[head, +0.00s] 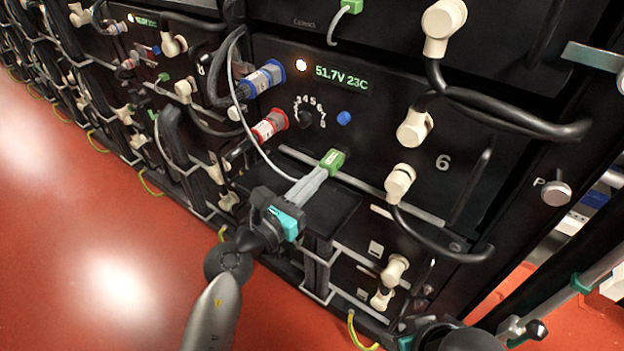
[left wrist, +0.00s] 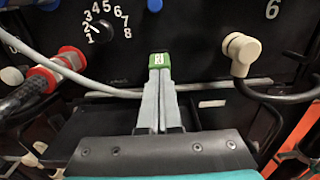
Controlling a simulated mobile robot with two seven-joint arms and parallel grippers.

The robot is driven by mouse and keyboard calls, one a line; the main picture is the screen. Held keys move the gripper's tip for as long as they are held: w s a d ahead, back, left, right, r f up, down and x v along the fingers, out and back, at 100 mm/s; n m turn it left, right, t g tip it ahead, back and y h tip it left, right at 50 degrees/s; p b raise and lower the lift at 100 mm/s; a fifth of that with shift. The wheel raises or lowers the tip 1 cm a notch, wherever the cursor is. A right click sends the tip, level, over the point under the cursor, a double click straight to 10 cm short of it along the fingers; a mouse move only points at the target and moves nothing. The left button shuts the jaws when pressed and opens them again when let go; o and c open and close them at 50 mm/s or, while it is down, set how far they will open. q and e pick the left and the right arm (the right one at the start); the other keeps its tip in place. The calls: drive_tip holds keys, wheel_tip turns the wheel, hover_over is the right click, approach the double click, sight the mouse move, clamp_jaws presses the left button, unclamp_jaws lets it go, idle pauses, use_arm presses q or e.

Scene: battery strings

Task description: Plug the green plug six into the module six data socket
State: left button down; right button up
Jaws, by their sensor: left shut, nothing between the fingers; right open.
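The green plug (head: 333,160) is at the lower front of the module marked 6, with a thin grey cable running from it up to the left. In the left wrist view the green plug (left wrist: 158,60) has a white label and sits just beyond my fingertips. It covers the data socket, and I cannot tell how deeply it is seated. My left gripper (head: 322,172) is shut with nothing between its fingers, tips touching or very near the back of the plug. My right gripper (head: 405,341) is only partly in view at the bottom edge; its fingers are not clear.
Blue-ringed (head: 262,78) and red-ringed (head: 270,125) connectors with thick cables stand left of the plug. Cream elbow connectors (head: 399,183) with black cables stand to the right. A dark shelf (head: 335,205) lies beneath my left fingers. Red floor is open at left.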

use_arm(q)
drive_tip(key=shift+w+d, duration=0.3)
drive_tip(key=shift+w, duration=0.05)
drive_tip(key=v, duration=0.5)
drive_tip(key=shift+p, duration=0.3)
idle(0.5)
